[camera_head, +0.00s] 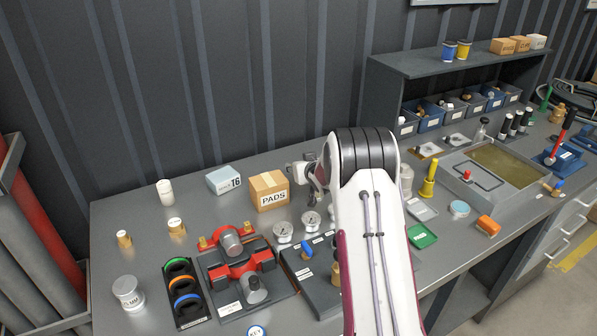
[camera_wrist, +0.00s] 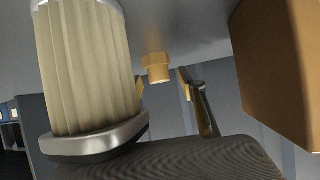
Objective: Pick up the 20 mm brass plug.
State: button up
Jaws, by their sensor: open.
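My gripper (camera_head: 303,172) is in the head view between the PADS box and my arm, partly hidden by the arm. In the wrist view, which looks upside down, my gripper (camera_wrist: 163,86) is open and empty; a pleated cylinder hides most of one finger. A small brass plug (camera_wrist: 157,67) stands on the bench beyond and between the fingertips, apart from them. I cannot pick it out in the head view, where my arm may hide it. Two brass pieces with pale tops, a left one (camera_head: 124,239) and a right one (camera_head: 176,227), stand at the bench's left. No size is readable.
The PADS box (camera_head: 269,191) is close beside my gripper; a brown box side (camera_wrist: 285,70) fills the wrist view's right. The cream pleated cylinder (camera_wrist: 85,70) with metal ends stands close on the other side. Gauges (camera_head: 284,232) and a red valve assembly (camera_head: 240,262) lie nearer the front.

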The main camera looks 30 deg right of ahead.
grip_shut()
jog(key=shift+r, duration=0.15)
notch_tip(320, 180, up, 10)
dwell(0.9)
dwell(0.6)
